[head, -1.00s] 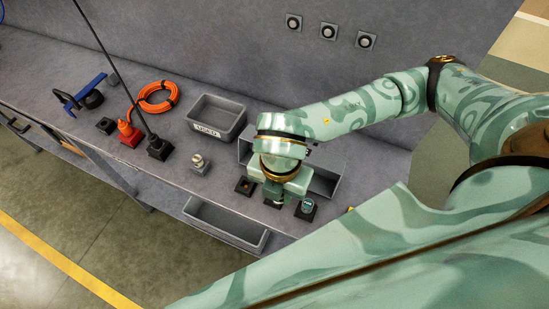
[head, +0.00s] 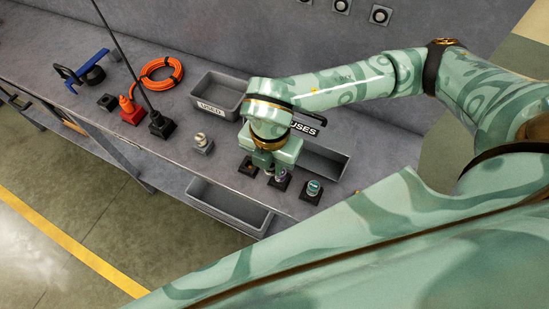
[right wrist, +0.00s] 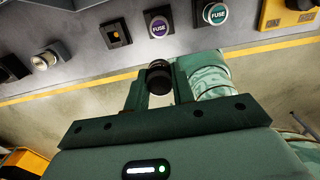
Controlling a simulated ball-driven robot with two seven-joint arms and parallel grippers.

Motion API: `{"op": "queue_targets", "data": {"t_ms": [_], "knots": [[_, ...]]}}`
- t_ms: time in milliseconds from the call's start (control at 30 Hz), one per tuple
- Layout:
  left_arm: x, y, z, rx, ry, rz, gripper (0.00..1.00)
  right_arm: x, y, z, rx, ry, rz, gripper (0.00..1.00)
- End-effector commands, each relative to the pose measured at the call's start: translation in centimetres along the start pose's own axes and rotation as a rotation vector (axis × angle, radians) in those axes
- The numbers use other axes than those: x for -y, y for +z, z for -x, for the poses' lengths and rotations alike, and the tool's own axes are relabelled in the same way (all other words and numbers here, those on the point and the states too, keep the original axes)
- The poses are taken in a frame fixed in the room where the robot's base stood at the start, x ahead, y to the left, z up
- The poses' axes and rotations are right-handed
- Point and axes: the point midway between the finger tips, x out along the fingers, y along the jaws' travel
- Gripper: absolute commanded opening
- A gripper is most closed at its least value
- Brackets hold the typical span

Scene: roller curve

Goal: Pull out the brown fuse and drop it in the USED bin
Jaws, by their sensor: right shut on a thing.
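My right gripper (head: 264,170) hangs above the front of the bench, over the row of fuse sockets. In the right wrist view (right wrist: 159,80) its fingers are shut on a dark, round-ended fuse, the brown fuse (right wrist: 158,84), which looks nearly black there. The fuse appears clear of the sockets; the gripper mostly hides it in the head view. A socket with a brownish hole (head: 248,167) is empty, and it also shows in the right wrist view (right wrist: 115,33). The grey USED bin (head: 211,107) stands left of and behind my gripper. My left gripper is out of view.
A purple fuse (right wrist: 159,27) and a teal fuse (head: 313,187) sit in neighbouring sockets. The bin labelled FUSES (head: 325,160) is partly hidden behind my arm. A grey tray (head: 228,208) lies at the front edge. Left are a metal-topped fixture (head: 202,143) and an orange cable coil (head: 161,72).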

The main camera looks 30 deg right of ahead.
Motion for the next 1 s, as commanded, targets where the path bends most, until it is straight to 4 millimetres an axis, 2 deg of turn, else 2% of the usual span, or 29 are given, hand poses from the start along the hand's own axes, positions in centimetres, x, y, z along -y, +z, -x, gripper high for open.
{"op": "queue_targets", "data": {"t_ms": [1000], "knots": [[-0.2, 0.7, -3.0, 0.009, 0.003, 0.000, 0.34, -3.9, 1.6, -2.6, 0.000, 0.000, 0.000, 0.02]]}}
